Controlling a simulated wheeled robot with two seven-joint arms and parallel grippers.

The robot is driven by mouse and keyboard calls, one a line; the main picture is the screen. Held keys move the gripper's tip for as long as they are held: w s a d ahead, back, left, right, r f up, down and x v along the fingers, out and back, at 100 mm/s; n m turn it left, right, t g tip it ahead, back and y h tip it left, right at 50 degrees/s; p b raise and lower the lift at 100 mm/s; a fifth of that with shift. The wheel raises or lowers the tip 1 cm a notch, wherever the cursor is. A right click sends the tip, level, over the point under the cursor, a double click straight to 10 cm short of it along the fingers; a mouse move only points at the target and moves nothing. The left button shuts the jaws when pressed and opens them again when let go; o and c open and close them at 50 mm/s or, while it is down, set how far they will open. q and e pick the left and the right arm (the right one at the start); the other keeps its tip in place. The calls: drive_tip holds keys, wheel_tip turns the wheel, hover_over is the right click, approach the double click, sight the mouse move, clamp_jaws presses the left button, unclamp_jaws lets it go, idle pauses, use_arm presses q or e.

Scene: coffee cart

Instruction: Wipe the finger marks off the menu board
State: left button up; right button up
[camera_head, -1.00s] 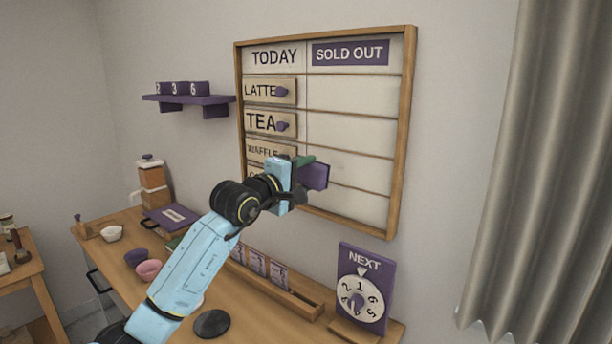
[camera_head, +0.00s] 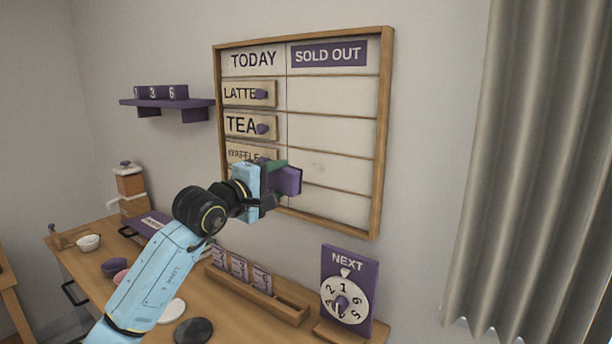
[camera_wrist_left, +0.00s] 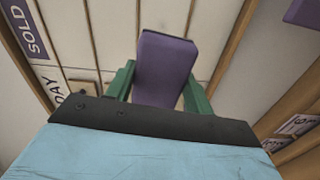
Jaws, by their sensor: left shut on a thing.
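The menu board (camera_head: 340,141) hangs on the wall in a wooden frame, with TODAY and SOLD OUT columns. A faint grey smudge (camera_head: 318,166) seems to show in its right column, too small to be sure. My left gripper (camera_head: 273,174) is shut on a purple block (camera_head: 290,181) in front of the board's lower middle. The wrist view shows the block (camera_wrist_left: 163,62) between the green fingers, with the board behind; whether it touches the board I cannot tell. My gripper hides the lower left of the board. My right gripper is out of view.
LATTE (camera_head: 240,94) and TEA (camera_head: 240,124) plates with purple knobs sit in the left column. Below are a wooden card tray (camera_head: 285,308) and a purple NEXT dial (camera_head: 347,290) on the counter. A purple shelf (camera_head: 170,103) is left, a grey curtain (camera_head: 525,170) right.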

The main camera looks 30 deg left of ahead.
sight(310, 166)
use_arm(q)
drive_tip(key=shift+w, duration=0.15)
drive_tip(key=shift+w+d, duration=0.15)
drive_tip(key=shift+w, duration=1.55)
drive_tip(key=shift+w+d, duration=0.15)
drive_tip(key=shift+w, duration=1.5)
drive_tip(key=shift+w+d, duration=0.1)
drive_tip(key=shift+w, duration=0.9)
drive_tip(key=shift+d, duration=0.1)
drive_tip(key=shift+s+d, duration=0.2)
drive_tip(key=shift+d, duration=1.65)
drive_tip(key=shift+w+b, duration=0.1)
drive_tip(key=shift+b, duration=0.4)
drive_tip(key=shift+w+a+r+b, duration=0.15)
drive_tip(key=shift+a+b, duration=0.3)
drive_tip(key=shift+a, duration=1.55)
